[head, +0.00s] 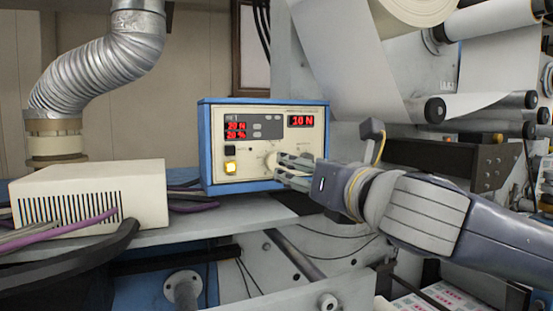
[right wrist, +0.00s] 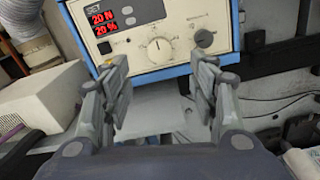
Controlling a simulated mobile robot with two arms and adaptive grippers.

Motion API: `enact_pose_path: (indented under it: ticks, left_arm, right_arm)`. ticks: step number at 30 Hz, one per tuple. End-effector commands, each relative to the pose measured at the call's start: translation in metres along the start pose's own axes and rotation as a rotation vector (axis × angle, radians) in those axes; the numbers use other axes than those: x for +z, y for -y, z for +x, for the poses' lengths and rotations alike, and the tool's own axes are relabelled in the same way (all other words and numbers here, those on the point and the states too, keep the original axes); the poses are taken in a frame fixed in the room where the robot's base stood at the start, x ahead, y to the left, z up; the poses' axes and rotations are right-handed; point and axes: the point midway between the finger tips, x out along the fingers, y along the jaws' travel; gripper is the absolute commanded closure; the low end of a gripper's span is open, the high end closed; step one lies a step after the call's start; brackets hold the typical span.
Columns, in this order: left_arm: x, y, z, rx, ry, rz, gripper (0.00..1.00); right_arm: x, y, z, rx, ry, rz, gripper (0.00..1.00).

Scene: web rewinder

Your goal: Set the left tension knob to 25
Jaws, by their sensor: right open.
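The blue-framed control box (head: 205,150) stands on the grey shelf, with red displays reading 20 N, 20 % and 10 N. Its left tension knob (right wrist: 157,48) is pale with a scale around it; in the head view the knob (head: 270,159) shows just left of my gripper. A second, dark knob (right wrist: 204,38) sits to its right in the right wrist view. My right gripper (head: 284,170) is in front of the panel's lower right; its open fingers (right wrist: 163,78) are spread either side of the left knob, with nothing between them. Contact is not visible. My left gripper is out of view.
A lit yellow button (head: 230,168) and a dark switch (head: 230,151) are left of the knob. A vented beige box (head: 120,185) with cables stands on the shelf (head: 190,236) at left. A silver duct (head: 95,70) rises behind. Web rollers (head: 435,110) are at right.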

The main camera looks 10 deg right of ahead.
Motion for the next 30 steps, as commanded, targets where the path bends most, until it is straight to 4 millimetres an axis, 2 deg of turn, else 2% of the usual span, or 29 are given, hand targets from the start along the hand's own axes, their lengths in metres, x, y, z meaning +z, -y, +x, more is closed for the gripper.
enact_pose_path:
  ticks: [3,7,11,15,20,27,28,30]
  left_arm:
    - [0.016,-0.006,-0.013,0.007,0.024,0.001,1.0]
    - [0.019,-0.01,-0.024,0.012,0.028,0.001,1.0]
    - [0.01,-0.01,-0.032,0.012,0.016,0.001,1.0]
    - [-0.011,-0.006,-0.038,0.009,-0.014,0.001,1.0]
    - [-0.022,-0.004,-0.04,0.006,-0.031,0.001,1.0]
    - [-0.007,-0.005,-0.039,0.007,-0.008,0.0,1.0]
    - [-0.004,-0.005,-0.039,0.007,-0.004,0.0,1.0]
    - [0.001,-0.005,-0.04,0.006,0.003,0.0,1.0]
  right_arm:
    - [0.002,-0.001,0.022,-0.002,-0.005,0.001,0.46]
    - [0.003,-0.001,0.048,-0.001,-0.005,0.0,0.46]
    - [0.003,-0.001,0.07,-0.002,-0.003,0.001,0.46]
    - [0.002,-0.001,0.087,0.0,-0.002,0.001,0.46]
    - [0.0,0.0,0.096,-0.001,-0.001,0.001,0.46]
    - [-0.001,0.0,0.097,0.0,0.0,0.001,0.46]
    - [-0.001,0.0,0.097,0.0,0.0,0.001,0.48]
    - [-0.001,0.0,0.097,0.0,0.0,0.001,0.64]
